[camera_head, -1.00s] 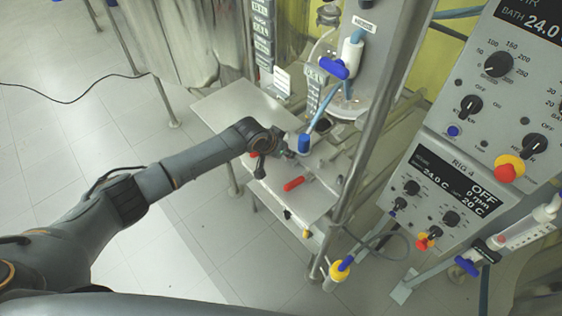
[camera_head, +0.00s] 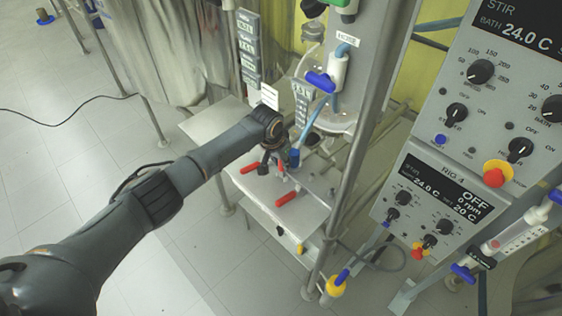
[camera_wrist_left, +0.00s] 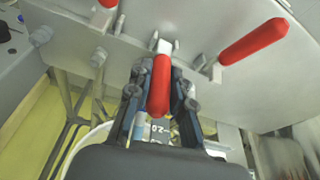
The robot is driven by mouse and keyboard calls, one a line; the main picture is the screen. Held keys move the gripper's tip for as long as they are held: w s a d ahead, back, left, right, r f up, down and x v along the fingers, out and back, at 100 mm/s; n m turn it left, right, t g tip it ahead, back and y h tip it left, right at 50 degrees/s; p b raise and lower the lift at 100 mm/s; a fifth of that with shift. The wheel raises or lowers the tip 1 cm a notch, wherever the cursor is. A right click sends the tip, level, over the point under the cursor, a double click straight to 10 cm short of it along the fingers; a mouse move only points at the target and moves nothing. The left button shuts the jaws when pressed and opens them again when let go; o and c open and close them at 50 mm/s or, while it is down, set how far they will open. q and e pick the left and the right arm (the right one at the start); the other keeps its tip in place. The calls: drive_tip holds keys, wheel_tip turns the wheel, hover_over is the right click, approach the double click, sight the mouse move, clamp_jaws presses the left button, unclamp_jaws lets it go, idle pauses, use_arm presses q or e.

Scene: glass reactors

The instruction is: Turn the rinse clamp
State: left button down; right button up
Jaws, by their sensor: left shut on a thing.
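Several red-handled clamps sit on a grey metal plate (camera_head: 262,190). My left gripper (camera_wrist_left: 157,82) has its two dark fingers on either side of the middle red handle (camera_wrist_left: 158,95) and is shut on it. In the head view, this gripper (camera_head: 281,165) is at the plate, small and partly hidden by my wrist. One free red handle (camera_head: 288,199) lies nearer the plate's front, and another (camera_head: 250,167) is to the gripper's left. The wrist view shows free handles at the right (camera_wrist_left: 255,42) and top left (camera_wrist_left: 107,3). No label shows which is the rinse clamp.
A blue-handled valve (camera_head: 320,82) with a blue hose (camera_head: 314,122) stands just behind the gripper. A metal post (camera_head: 352,180) rises to the right. Control panels (camera_head: 430,205) stand further right. The floor at left is open, with a black cable (camera_head: 60,123).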

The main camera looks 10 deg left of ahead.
use_arm(q)
drive_tip(key=shift+f, duration=0.1)
drive_tip(key=c, duration=1.2)
unclamp_jaws()
drive_tip(key=v, duration=1.2)
drive_tip(key=shift+d, duration=0.1)
